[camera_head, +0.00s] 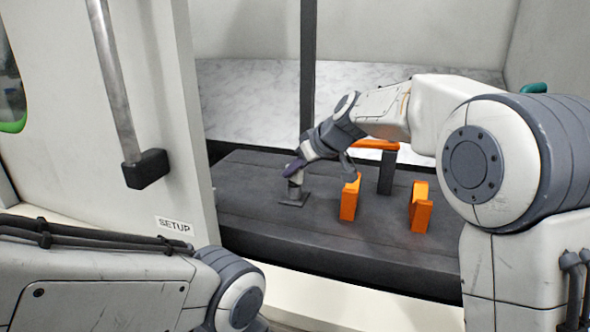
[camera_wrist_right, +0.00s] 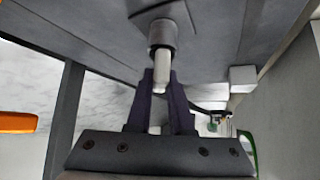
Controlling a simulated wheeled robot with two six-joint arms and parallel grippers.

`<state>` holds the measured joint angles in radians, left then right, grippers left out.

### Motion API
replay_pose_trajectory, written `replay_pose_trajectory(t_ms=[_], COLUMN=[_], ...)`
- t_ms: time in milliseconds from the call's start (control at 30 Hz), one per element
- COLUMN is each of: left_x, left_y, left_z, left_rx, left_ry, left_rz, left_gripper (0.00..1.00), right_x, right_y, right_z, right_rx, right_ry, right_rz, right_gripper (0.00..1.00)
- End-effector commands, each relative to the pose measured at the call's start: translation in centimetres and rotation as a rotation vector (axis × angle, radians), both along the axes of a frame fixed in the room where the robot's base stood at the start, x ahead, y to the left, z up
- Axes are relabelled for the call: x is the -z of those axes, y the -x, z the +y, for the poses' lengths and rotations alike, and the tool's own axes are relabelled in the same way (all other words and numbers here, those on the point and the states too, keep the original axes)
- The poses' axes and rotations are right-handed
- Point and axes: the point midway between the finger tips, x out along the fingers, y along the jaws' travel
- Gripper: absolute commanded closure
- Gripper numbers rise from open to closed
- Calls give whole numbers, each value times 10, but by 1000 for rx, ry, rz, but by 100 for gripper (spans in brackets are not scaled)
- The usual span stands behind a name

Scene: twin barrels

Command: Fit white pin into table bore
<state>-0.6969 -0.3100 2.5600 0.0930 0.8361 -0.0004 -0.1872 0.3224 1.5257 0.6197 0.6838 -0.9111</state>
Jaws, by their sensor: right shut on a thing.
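The white pin (camera_wrist_right: 158,75) is between the two dark fingers of my right gripper (camera_wrist_right: 161,80), which is shut on it. The pin's far end meets the mouth of a grey round collar (camera_wrist_right: 162,34) on a square plate. I cannot tell how deep it sits in the bore. In the head view my right gripper (camera_head: 296,168) is directly over the short grey post on its square plate (camera_head: 292,198), on the dark table (camera_head: 330,242). The pin is mostly hidden there. My left arm shows at lower left, but its gripper is out of frame.
Two orange blocks (camera_head: 349,198) and (camera_head: 421,207) stand right of the plate. An orange bar (camera_head: 378,144) tops a dark post behind them. A white door panel marked SETUP (camera_head: 174,225) with a handle (camera_head: 147,168) borders the left. The table's front strip is clear.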

Motion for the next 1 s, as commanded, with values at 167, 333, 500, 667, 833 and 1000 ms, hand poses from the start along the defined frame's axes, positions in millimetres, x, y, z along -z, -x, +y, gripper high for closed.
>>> replay_pose_trajectory(t_ms=[167, 333, 500, 667, 833, 1000], left_x=[0, 0, 0, 1, 2, 1], left_y=[0, 0, 0, 0, 0, 0], left_z=[0, 0, 0, 0, 0, 0], left_rx=[0, 0, 0, 0, 0, 0], left_ry=[0, 0, 0, 0, 0, 0], left_rz=[0, 0, 0, 0, 0, 0], left_gripper=[44, 44, 44, 44, 44, 44], right_x=[0, 0, -5, -24, -48, -67], right_y=[0, 0, 3, 17, 35, 49], right_z=[0, 0, -3, -15, -32, -44], right_rx=[0, 0, 1, 1, 1, 1], right_ry=[-1, 0, 0, -1, 0, 0], right_rz=[-1, 0, -1, -5, -4, -2], right_gripper=[46, 46, 46, 46, 46, 46])
